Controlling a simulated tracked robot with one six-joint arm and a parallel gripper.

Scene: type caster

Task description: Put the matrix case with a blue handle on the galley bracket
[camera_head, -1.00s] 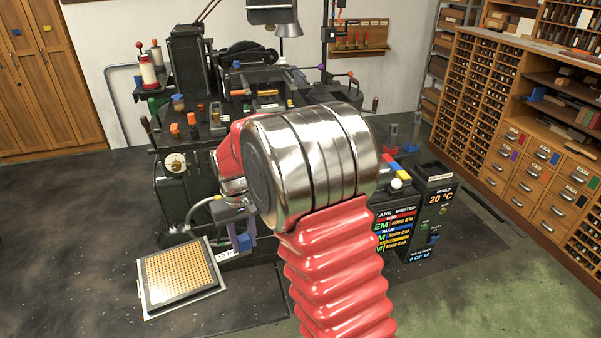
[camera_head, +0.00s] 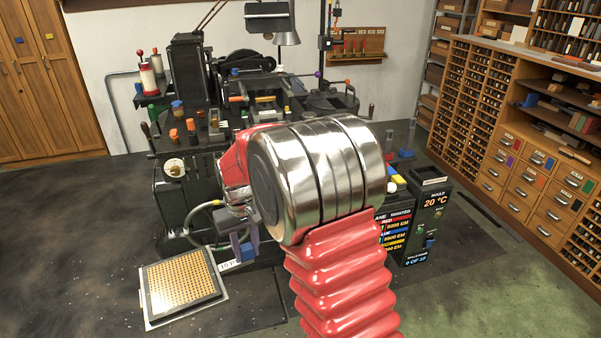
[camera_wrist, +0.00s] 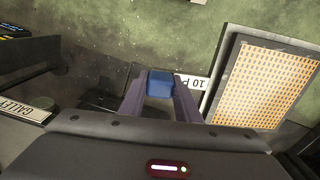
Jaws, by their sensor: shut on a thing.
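The matrix case is a flat pale tray with a gold dotted grid (camera_head: 183,288), left of my gripper in the head view. A "GALLEY" label (camera_wrist: 27,112) shows on a dark edge at left in the wrist view; the bracket itself is not clear to me.
The black casting machine (camera_head: 190,200) stands close behind my arm. My red and silver arm hides its middle. Wooden type drawers (camera_head: 530,180) line the right wall. Open floor lies at left and front right.

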